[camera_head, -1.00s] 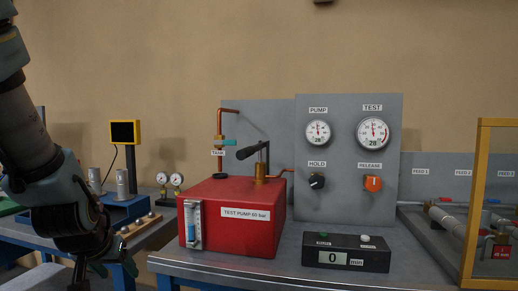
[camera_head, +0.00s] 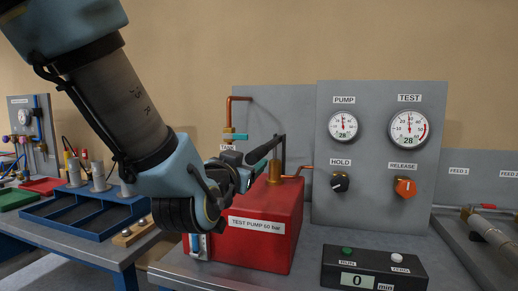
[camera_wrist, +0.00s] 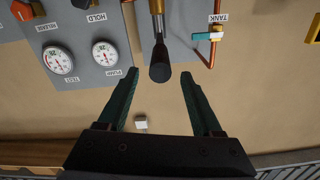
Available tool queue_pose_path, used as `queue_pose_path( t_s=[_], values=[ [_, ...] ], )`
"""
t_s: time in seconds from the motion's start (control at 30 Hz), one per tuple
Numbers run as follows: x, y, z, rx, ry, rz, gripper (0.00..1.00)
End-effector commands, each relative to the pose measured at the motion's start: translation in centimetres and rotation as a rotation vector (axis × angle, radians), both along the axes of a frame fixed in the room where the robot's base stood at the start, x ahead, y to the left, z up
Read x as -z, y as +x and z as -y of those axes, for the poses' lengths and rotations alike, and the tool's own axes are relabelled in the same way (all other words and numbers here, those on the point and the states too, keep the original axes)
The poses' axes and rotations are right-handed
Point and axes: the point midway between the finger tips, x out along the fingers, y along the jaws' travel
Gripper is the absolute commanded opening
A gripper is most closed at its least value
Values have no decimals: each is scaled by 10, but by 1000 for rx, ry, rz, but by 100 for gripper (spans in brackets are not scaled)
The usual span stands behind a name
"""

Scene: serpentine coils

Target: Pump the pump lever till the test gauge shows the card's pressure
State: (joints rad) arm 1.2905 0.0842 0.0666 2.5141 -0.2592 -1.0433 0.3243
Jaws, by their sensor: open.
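The pump lever (camera_head: 264,151) is a dark bar with a black grip on a brass post, above the red test pump (camera_head: 263,236). In the wrist view the lever's grip (camera_wrist: 159,66) points between my fingertips, just ahead of them. My gripper (camera_wrist: 160,76) is open and empty. In the head view my arm partly hides the pump and the lever's near end. The TEST gauge (camera_head: 409,129) and the PUMP gauge (camera_head: 343,127) both read 28. No card with a pressure is legible.
The panel (camera_head: 373,212) carries the HOLD knob (camera_head: 340,183) and the orange RELEASE knob (camera_head: 405,187). A timer box (camera_head: 405,267) showing 0 min stands in front. The TANK pipe (camera_head: 229,112) rises behind the pump. A blue tray (camera_head: 75,222) lies on the left bench.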

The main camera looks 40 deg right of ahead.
Motion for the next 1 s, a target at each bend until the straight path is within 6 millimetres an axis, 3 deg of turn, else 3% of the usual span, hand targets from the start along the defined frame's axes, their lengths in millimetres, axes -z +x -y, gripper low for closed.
queue_pose_path(
  t_s=[0.3,0.5,0.9,1.0],
  values=[
    [-2,31,48,-1,2,-2,67],
    [-1,44,67,-2,2,-1,67],
    [1,48,73,-1,1,-2,67],
    [1,48,73,-1,1,-2,57]
  ],
)
